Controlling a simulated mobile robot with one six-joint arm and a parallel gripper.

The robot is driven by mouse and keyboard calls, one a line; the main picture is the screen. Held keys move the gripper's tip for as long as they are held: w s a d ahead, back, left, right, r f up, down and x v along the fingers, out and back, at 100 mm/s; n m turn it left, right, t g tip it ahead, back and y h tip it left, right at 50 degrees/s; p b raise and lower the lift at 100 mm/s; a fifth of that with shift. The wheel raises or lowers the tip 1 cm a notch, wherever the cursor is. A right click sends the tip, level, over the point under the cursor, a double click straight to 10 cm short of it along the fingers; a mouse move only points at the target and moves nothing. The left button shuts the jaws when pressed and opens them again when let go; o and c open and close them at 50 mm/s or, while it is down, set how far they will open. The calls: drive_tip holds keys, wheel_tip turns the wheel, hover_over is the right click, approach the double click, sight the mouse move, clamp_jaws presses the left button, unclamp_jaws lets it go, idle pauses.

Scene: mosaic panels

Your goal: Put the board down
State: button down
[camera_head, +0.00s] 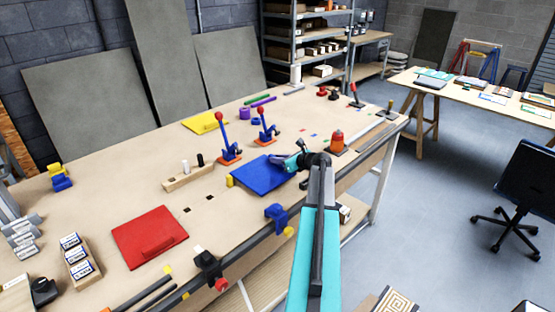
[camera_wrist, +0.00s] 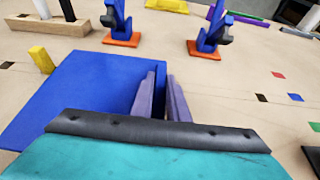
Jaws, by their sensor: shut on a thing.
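The blue board (camera_head: 260,176) is a flat panel at the middle of the workbench, near its front edge. It looks level, on or just above the bench top; I cannot tell if it touches. In the wrist view the blue board (camera_wrist: 85,88) fills the left and centre, with a raised upright part between my fingers. My gripper (camera_head: 290,163) is at the board's right side. In the wrist view my gripper (camera_wrist: 163,92) is shut on that raised part. The lower part of the board is hidden behind my wrist.
The bench (camera_head: 130,195) also carries a red board (camera_head: 149,236), two blue toggle clamps (camera_head: 228,152) on orange bases behind the blue board, and a yellow block (camera_wrist: 41,60) close to its left corner. A red-orange bottle-like item (camera_head: 337,141) stands to the right.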

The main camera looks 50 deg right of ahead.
drive_tip(key=shift+f+b, duration=0.3)
drive_tip(key=shift+f, duration=0.25)
idle(0.7)
drive_tip(key=c, duration=1.6)
unclamp_jaws()
drive_tip(key=shift+c, duration=0.2)
drive_tip(key=shift+s, duration=0.1)
drive_tip(key=b+v, duration=0.4)
drive_tip(key=v, duration=0.9)
drive_tip(key=shift+s+r, duration=0.15)
drive_tip(key=shift+s, duration=0.2)
